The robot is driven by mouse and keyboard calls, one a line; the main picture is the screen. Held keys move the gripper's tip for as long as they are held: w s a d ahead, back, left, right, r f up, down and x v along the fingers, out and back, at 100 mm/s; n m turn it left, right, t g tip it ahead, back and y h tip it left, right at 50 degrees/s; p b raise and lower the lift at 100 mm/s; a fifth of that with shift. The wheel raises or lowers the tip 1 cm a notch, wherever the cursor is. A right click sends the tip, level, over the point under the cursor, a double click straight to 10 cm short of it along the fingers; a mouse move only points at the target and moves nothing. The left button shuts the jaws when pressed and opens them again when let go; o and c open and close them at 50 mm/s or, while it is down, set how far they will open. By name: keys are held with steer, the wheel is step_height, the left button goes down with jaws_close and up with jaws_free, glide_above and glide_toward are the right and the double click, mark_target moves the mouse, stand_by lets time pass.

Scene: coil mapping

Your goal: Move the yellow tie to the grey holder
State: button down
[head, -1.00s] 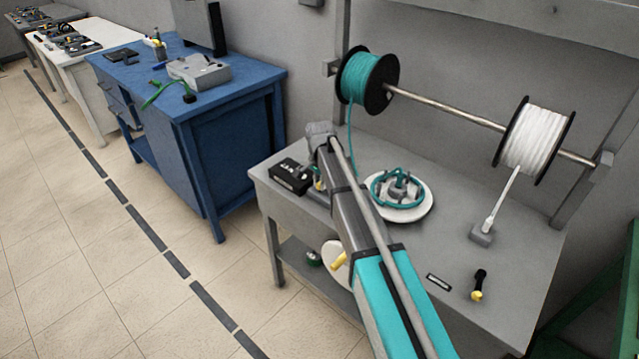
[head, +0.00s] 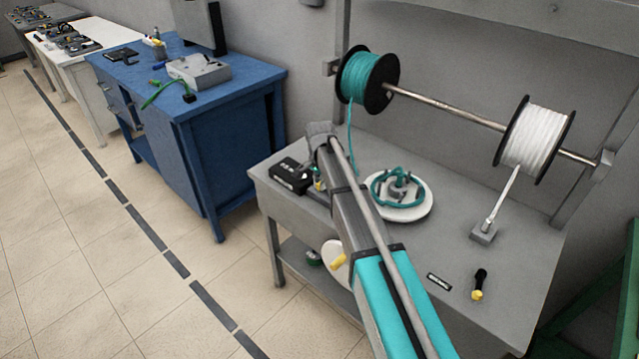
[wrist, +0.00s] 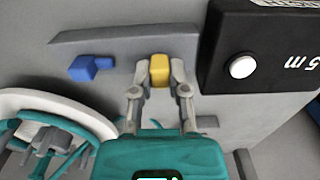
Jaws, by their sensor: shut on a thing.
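The yellow tie (wrist: 159,69) is a small yellow block between the fingertips of my gripper (wrist: 160,75) in the wrist view. My gripper is shut on it. The grey holder (wrist: 115,45) shows as a long darker grey strip, with the yellow tie over or at it; I cannot tell whether they touch. A blue tie (wrist: 84,68) sits at the holder, left of the yellow one. In the head view my arm hides most of the gripper and the holder.
A black box (wrist: 262,45) with a white button stands close right of my gripper. A white round plate (wrist: 20,103) with a teal coil lies to the left. In the head view, teal (head: 362,77) and white spools (head: 535,135) hang above the grey table (head: 460,245).

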steer(key=shift+f+b, duration=0.55)
stand_by(0.8)
steer(key=c, duration=0.5)
jaws_free()
steer(key=shift+c, duration=0.2)
steer(key=shift+r, duration=0.15)
